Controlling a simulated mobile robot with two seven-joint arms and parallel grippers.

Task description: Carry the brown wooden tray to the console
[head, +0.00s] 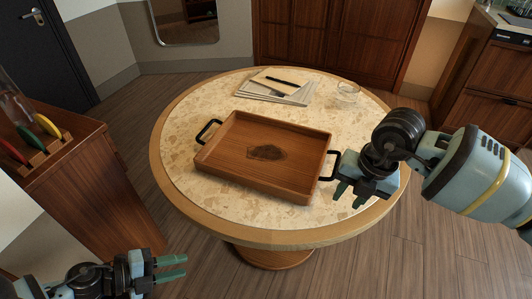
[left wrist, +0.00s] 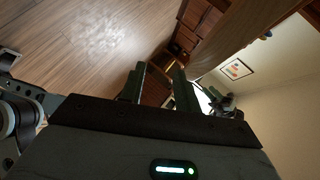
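The brown wooden tray (head: 228,151) lies flat on the round table. It has a black handle at its left end (head: 208,131) and another at its right end (head: 331,165). A dark mark or patch shows on its floor. My right gripper (head: 350,196) is beside the right handle, over the table, with its green fingers apart and nothing between them. Whether it touches the handle I cannot tell. My left gripper (head: 172,268) is low at the left, away from the table, open and empty. Its fingers also show apart in the left wrist view (left wrist: 160,88).
The round table (head: 178,185) also bears papers with a pen (head: 282,82) and a clear glass (head: 347,92) behind the tray. A wooden cabinet (head: 88,190) with coloured items stands at left. Dark wooden drawers (head: 500,90) stand at right. Floor shows between the cabinet and table.

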